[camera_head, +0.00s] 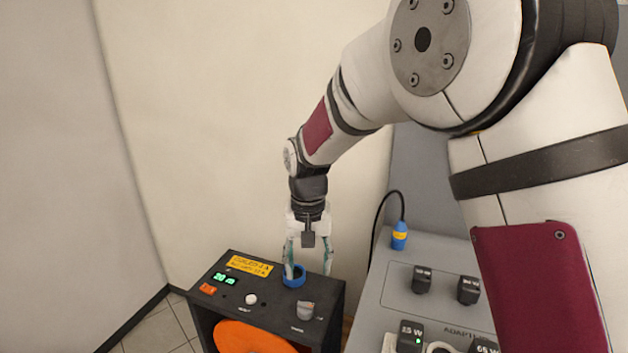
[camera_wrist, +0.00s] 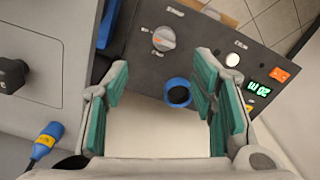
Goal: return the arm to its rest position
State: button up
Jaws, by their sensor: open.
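My arm reaches forward and down from the upper right in the head view. My gripper (camera_head: 310,262) hangs from it, pointing down, above the top of a black control box (camera_head: 245,302). The wrist view shows the gripper (camera_wrist: 162,82) open, with teal pads apart and nothing held between them. A blue ring (camera_head: 293,281) around a dark opening sits on the box top. In the wrist view the ring (camera_wrist: 177,80) appears between the fingers, nearer the right one. In the head view one finger overlaps the ring; I cannot tell whether they touch.
The box carries a knob (camera_head: 305,311), a white button (camera_head: 251,299) and a green display (camera_head: 223,278). An orange disc (camera_head: 252,338) shows on its front. To the right stands a grey adapter panel (camera_head: 385,290) with black plugs and a blue connector (camera_head: 399,238). Pale walls lie behind.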

jog(key=s+d+r+t, duration=0.2)
jog(key=s+d+r, duration=0.9)
jog(key=d+r, duration=0.25)
jog(key=s+d+t, duration=0.1)
jog(key=s+d, duration=0.3)
jog(key=s, duration=0.5)
jog(key=s+d+r+t, duration=0.1)
jog(key=s+d, duration=0.2)
jog(key=s, duration=0.6)
jog(key=shift+d+r+p, duration=0.3)
jog(key=shift+d, duration=0.1)
